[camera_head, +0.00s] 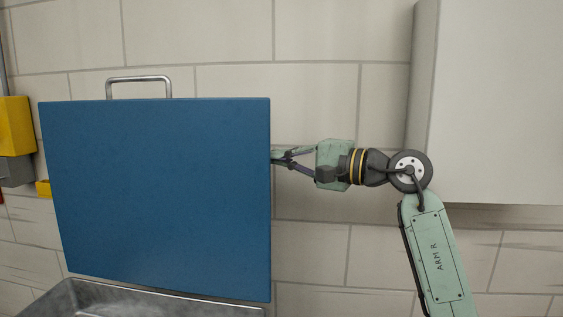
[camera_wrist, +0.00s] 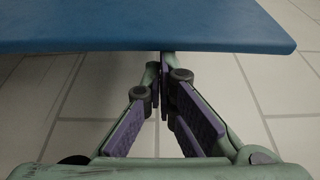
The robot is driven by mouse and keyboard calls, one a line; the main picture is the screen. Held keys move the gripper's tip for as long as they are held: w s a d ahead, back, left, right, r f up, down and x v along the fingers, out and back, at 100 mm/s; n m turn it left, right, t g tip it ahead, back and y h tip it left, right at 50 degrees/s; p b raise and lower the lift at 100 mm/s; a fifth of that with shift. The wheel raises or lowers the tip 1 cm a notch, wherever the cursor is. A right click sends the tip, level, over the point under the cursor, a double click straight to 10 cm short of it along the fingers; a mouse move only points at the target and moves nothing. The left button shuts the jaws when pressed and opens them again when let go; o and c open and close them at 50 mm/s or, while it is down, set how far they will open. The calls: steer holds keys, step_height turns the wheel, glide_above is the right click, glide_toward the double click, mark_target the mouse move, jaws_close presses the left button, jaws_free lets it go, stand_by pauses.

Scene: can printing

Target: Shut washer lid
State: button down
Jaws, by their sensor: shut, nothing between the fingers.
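The washer lid (camera_head: 160,195) is a flat blue panel standing raised, nearly upright, with a metal handle (camera_head: 140,79) at its top edge. Below it is the grey metal rim of the washer (camera_head: 150,300). My gripper (camera_head: 276,156) is at the lid's right edge, pointing left, with its fingertips partly hidden at or behind the lid. In the wrist view, the fingers (camera_wrist: 163,70) converge and are shut with nothing between them. The blue lid (camera_wrist: 150,25) spans the top of that view, just beyond the fingertips. I cannot tell whether they touch it.
A white tiled wall (camera_head: 310,35) stands behind the lid. A large pale cabinet (camera_head: 495,100) hangs at the right, close to my wrist. A yellow and grey box (camera_head: 14,125) is on the wall at the far left.

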steer(key=s+a+f+n+y+b, duration=0.1)
steer(key=s+f+n+b, duration=0.1)
steer(key=s+b, duration=0.4)
steer(key=s+a+f+n+b, duration=0.1)
steer(key=s+a+n+b, duration=0.15)
steer(key=s+b, duration=0.4)
steer(key=s+f+n+y+b, duration=0.1)
steer(key=s+f+n+b, duration=0.15)
steer(key=s+b, duration=0.3)
steer(key=s+a+f+n+g+y+b, duration=0.1)
steer(key=s+a+f+n+y+b, duration=0.1)
steer(key=s+f+n+b, duration=0.5)
steer(key=shift+s+a+f+b, duration=0.4)
steer(key=shift+s+f+b, duration=2)
steer(key=shift+s, duration=1.15)
steer(key=shift+r, duration=0.2)
step_height(320, 180, up, 10)
